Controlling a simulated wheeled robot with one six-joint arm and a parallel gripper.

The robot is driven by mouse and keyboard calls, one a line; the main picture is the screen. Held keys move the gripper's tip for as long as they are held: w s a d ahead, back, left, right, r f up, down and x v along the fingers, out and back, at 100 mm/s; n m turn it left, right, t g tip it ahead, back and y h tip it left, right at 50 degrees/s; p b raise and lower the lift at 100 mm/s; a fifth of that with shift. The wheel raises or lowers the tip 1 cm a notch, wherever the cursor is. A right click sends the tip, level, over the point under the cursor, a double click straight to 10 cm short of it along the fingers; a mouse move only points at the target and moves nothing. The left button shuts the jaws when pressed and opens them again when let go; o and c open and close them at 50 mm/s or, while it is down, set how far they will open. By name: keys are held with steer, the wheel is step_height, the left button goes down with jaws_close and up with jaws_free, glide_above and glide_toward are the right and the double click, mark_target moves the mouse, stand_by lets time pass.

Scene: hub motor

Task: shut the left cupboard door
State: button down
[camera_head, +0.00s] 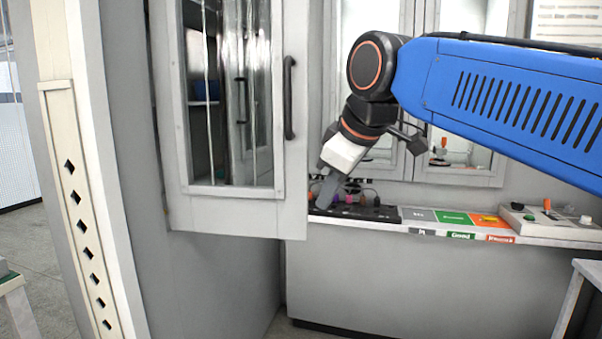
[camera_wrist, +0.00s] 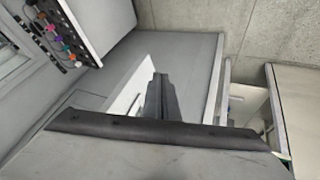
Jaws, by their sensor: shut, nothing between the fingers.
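The left cupboard door (camera_head: 228,215) stands open in the head view, swung out toward me. It has a grey frame, a tall glass pane and a black vertical handle (camera_head: 289,98) near its right edge. My gripper (camera_head: 325,200) is just right of the door's lower right edge, pointing down near the counter. The head view does not show clearly whether it touches the door. Its dark fingers (camera_wrist: 158,88) are together and empty in the wrist view. I cannot pick out the door or its handle with certainty in the wrist view.
A counter (camera_head: 390,226) runs below the cupboards. On it are a dark tray with coloured knobs (camera_head: 372,213), coloured label plates (camera_head: 455,217) and a control box (camera_head: 548,222). The right cupboard doors (camera_head: 460,172) look shut. A pale perforated post (camera_head: 80,210) stands at the left.

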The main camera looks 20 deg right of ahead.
mark_target(299, 173)
step_height(299, 173, up, 9)
steer(key=w+a+n, duration=0.2)
steer(key=n, duration=0.1)
steer(key=w+f, duration=0.3)
steer(key=w, duration=0.1)
steer(key=w+f, duration=0.4)
steer(key=shift+w+f, duration=0.2)
steer(key=shift+f, duration=0.05)
steer(key=shift+w+d, duration=0.4)
steer(key=shift+w, duration=0.2)
steer(key=shift+w+d, duration=0.1)
